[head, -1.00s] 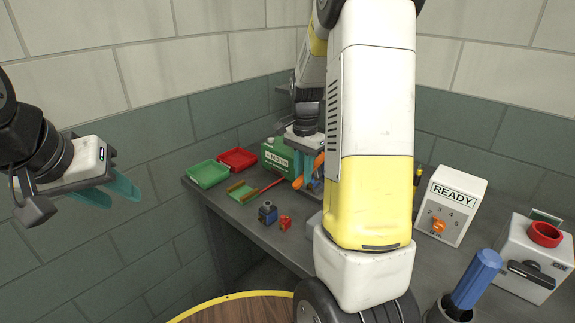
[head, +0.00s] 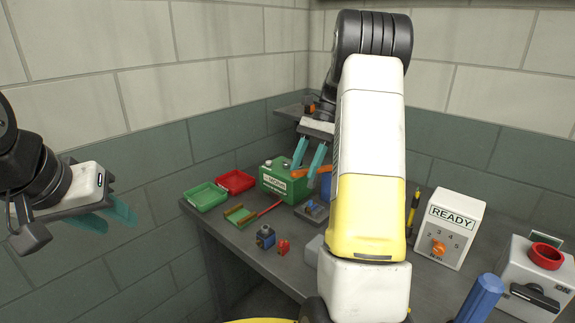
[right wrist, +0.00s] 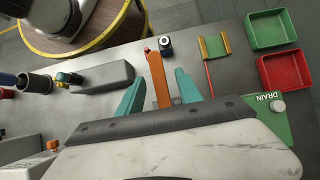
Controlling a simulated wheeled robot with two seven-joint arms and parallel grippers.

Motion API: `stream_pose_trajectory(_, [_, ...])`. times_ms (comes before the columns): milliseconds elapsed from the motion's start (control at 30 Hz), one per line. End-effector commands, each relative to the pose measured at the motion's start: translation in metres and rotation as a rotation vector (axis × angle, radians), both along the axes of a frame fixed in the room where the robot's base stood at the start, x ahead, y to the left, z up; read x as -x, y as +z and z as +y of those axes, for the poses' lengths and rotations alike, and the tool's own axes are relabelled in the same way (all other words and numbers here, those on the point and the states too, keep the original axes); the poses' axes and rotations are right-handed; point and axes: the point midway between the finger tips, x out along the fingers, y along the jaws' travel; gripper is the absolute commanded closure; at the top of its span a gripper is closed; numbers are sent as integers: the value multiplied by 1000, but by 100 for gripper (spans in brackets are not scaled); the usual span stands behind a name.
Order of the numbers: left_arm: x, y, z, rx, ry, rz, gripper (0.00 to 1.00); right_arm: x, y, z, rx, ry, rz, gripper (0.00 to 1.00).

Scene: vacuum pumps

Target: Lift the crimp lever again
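The orange crimp lever (head: 300,173) sticks out from a blue tool body (head: 325,183) beside the green DRAIN box on the bench. In the right wrist view the lever (right wrist: 159,80) shows between my teal fingers, with a gap on each side. My right gripper (head: 309,158) is open and empty, fingers pointing down just above the lever. Its arm hides part of the blue body. My left gripper (head: 108,218) is open and empty in the air at the far left, away from the bench.
The green DRAIN box (head: 284,182), a green tray (head: 206,196) and a red tray (head: 236,181) stand at the back left. A small blue part (head: 265,238) and a red part (head: 284,247) lie in front. A READY box (head: 449,229) stands right.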

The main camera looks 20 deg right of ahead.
Motion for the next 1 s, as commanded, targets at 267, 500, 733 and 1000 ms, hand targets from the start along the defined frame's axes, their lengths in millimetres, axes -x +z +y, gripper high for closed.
stream_pose_trajectory(267, [0,0,0,0,0,0,64,0,0,0,0,1,1,58])
stream_pose_trajectory(500, [0,0,0,0,0,0,64,-1,4,-3,2,0,1,58])
stream_pose_trajectory(733, [0,0,0,0,0,0,64,-4,12,-7,1,0,2,58])
stream_pose_trajectory(1000, [0,0,0,0,0,0,64,-5,16,-10,1,0,2,58])
